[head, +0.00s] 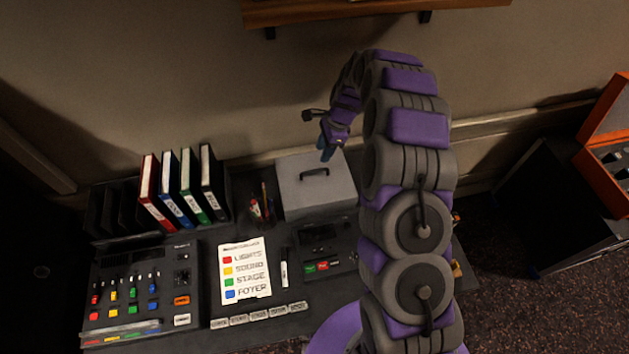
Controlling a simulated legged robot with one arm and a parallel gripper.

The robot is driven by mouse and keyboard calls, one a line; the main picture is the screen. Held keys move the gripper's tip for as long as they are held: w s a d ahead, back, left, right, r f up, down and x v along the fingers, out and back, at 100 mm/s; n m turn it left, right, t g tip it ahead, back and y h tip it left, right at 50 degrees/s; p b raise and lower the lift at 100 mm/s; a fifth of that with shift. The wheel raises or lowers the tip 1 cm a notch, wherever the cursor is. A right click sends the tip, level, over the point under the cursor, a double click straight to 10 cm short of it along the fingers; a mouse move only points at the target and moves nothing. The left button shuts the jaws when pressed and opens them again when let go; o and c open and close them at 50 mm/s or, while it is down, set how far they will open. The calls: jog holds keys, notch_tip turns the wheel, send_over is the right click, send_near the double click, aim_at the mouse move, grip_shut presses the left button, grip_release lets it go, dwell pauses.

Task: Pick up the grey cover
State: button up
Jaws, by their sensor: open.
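The grey cover (310,195) is a box-like lid with a dark handle (314,173) on its top. It sits at the back of the desk, right of the middle. My gripper (325,153) hangs above the cover's back edge, near the handle in the picture. It is open and holds nothing. I cannot tell its exact height above the cover. My arm hides the area to the right of the cover.
Several binders (182,188) stand at the back left, beside a pen holder (262,208). A mixing panel (140,290), a colour-label sheet (244,270) and a marker (284,273) lie in front. A shelf (370,12) is on the wall above. An orange case (606,120) is at far right.

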send_over(316, 170)
jog(key=f, duration=0.2)
jog(key=d+f, duration=0.1)
jog(key=f, duration=0.1)
jog(key=shift+w+f, duration=0.1)
jog(key=shift+f, duration=0.05)
jog(key=shift+d+f+b, duration=0.15)
jog(key=shift+f+b, duration=0.15)
jog(key=shift+f, duration=0.05)
jog(key=b+x, duration=0.1)
jog(key=x, duration=0.3)
jog(key=shift+w+f, duration=0.1)
jog(key=shift+f, duration=0.3)
jog(key=shift+a, duration=0.3)
jog(key=shift+d+r, duration=0.1)
jog(key=shift+d, duration=0.2)
jog(key=c, duration=0.6)
grip_shut()
jog(key=shift+a, duration=0.1)
